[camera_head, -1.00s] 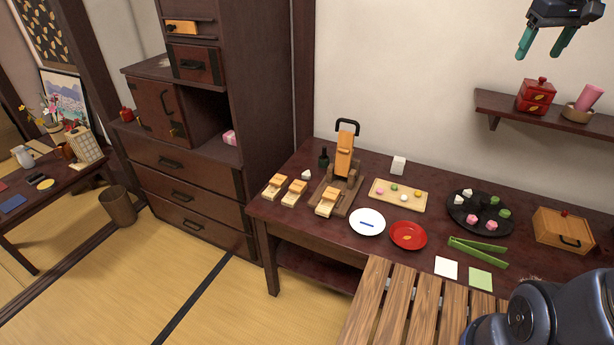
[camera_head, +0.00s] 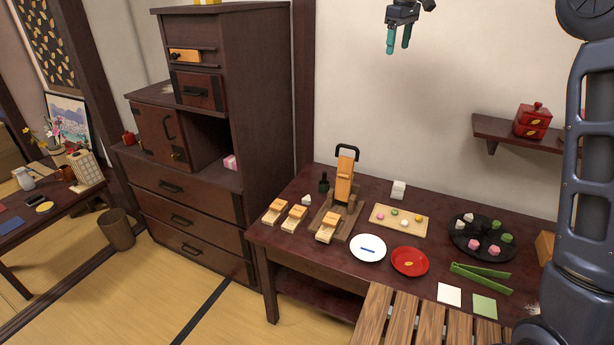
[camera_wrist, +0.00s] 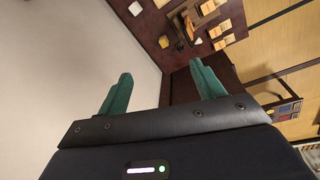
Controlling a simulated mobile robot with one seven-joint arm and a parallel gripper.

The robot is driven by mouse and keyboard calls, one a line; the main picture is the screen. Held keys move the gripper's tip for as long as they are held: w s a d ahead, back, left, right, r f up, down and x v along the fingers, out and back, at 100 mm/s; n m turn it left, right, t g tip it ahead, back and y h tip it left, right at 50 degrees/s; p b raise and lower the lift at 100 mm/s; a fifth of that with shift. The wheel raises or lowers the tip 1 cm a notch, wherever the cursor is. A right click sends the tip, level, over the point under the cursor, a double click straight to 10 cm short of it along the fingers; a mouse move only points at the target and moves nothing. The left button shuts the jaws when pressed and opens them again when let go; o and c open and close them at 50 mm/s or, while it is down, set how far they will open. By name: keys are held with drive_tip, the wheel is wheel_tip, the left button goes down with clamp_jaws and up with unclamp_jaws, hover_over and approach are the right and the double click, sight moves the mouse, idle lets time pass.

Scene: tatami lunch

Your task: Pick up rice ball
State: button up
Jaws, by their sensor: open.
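A small white triangular piece that looks like a rice ball (camera_head: 306,199) sits on the dark table (camera_head: 290,262), behind the small wooden boxes. Small white pieces (camera_head: 459,225) also lie on the round black tray (camera_head: 484,252); I cannot tell whether they are rice balls. My gripper (camera_head: 398,45) is high in front of the wall, well above the table and apart from everything. Its teal fingers are spread and empty in the wrist view (camera_wrist: 160,70), with part of the table beyond them.
A wooden slicer (camera_head: 344,185), a white block (camera_head: 398,190), a sweets board (camera_head: 385,222), a white plate (camera_head: 368,256), a red plate (camera_head: 410,270) and green tongs (camera_head: 482,280) crowd the table. A wall shelf (camera_head: 495,130) is at right; a tall cabinet (camera_head: 262,100) is at left.

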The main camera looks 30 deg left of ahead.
drive_tip(key=a+f+n, duration=0.2)
drive_tip(key=a+f, duration=0.1)
drive_tip(key=a, duration=0.5)
drive_tip(key=a+f+n, duration=0.1)
drive_tip(key=a+f, duration=0.2)
drive_tip(key=a, duration=0.6)
drive_tip(key=n+g, duration=0.2)
drive_tip(key=n, duration=0.1)
hover_over(307, 198)
wheel_tip(307, 198, down, 7)
wheel_tip(307, 198, down, 46)
drive_tip(key=shift+a+f, duration=0.15)
drive_tip(key=shift+w+f, duration=0.15)
drive_tip(key=shift+f, duration=2.9)
drive_tip(key=c, duration=1.1)
drive_tip(key=shift+o, duration=0.2)
drive_tip(key=shift+r, duration=0.15)
